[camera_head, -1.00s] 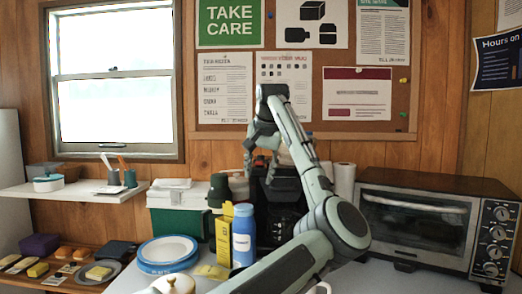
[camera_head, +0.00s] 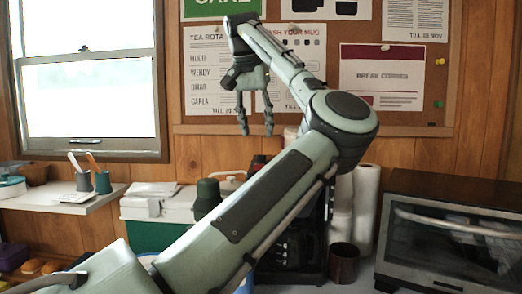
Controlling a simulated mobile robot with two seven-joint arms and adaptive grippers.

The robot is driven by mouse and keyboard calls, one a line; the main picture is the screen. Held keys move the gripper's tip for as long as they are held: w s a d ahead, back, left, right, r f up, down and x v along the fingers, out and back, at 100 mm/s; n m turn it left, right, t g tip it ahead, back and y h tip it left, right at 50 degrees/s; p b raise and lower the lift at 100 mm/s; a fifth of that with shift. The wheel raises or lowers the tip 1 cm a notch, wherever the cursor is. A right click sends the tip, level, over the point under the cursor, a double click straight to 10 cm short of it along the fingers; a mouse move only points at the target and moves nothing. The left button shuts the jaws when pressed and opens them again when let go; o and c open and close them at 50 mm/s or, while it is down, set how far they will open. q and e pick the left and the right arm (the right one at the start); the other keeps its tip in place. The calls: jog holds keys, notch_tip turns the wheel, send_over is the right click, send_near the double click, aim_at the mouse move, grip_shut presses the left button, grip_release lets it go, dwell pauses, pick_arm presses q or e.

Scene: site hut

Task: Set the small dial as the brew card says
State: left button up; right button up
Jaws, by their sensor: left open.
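My left gripper (camera_head: 256,128) hangs with its fingers pointing down and apart, in front of the lower part of the notice board. It is open and empty. A black machine (camera_head: 301,245), which looks like a coffee maker, stands on the counter below and to the right of the gripper. My left arm crosses in front of it and hides much of it. I cannot make out a small dial on it. No brew card can be identified among the papers in view. My right gripper is not in view.
A toaster oven (camera_head: 452,235) stands at the right, cut off by the frame edge. A dark brown cup (camera_head: 344,264) and white paper rolls (camera_head: 366,212) stand between it and the machine. A green-and-white box (camera_head: 150,235) and a dark-green-lidded flask (camera_head: 207,197) are left of the machine.

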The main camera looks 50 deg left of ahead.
aim_at(261, 155)
pick_arm(q)
jog(key=x, duration=0.6)
jog(key=shift+w+f, duration=0.1)
jog(key=shift+f, duration=0.15)
jog(key=shift+w+a+f, duration=0.1)
jog(key=shift+w+f, duration=0.1)
jog(key=shift+f, duration=0.25)
jog(key=c, duration=0.5)
jog(key=shift+c, duration=1.2)
grip_shut()
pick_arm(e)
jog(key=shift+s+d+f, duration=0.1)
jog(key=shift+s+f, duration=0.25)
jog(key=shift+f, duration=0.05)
